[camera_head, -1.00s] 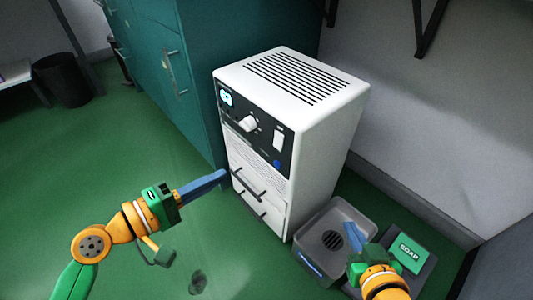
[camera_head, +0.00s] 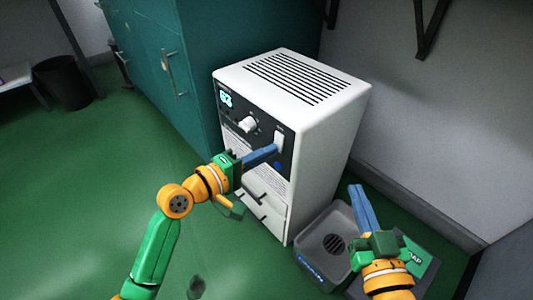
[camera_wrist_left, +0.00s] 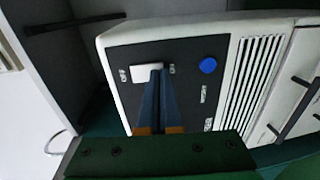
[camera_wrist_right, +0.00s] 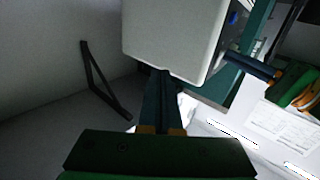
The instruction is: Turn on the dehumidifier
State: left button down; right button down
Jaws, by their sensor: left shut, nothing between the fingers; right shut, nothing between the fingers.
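The white dehumidifier (camera_head: 325,150) stands on the green floor with a black control panel on its front. The panel has a lit display (camera_head: 226,98), a white knob (camera_head: 248,124), a white rocker switch (camera_head: 279,141) and a blue button (camera_head: 278,166). My left gripper (camera_head: 274,150) is shut and empty, its fingertips at the switch; in the left wrist view the tips overlap the edge of the white switch (camera_wrist_left: 146,73). Whether they touch it, I cannot tell. My right gripper (camera_head: 356,190) is shut and empty, right of the dehumidifier, above the grey bin.
A teal cabinet (camera_head: 160,60) stands behind left. A black waste bin (camera_head: 62,80) is far left.

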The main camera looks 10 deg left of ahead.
jog(key=shift+r, duration=0.2)
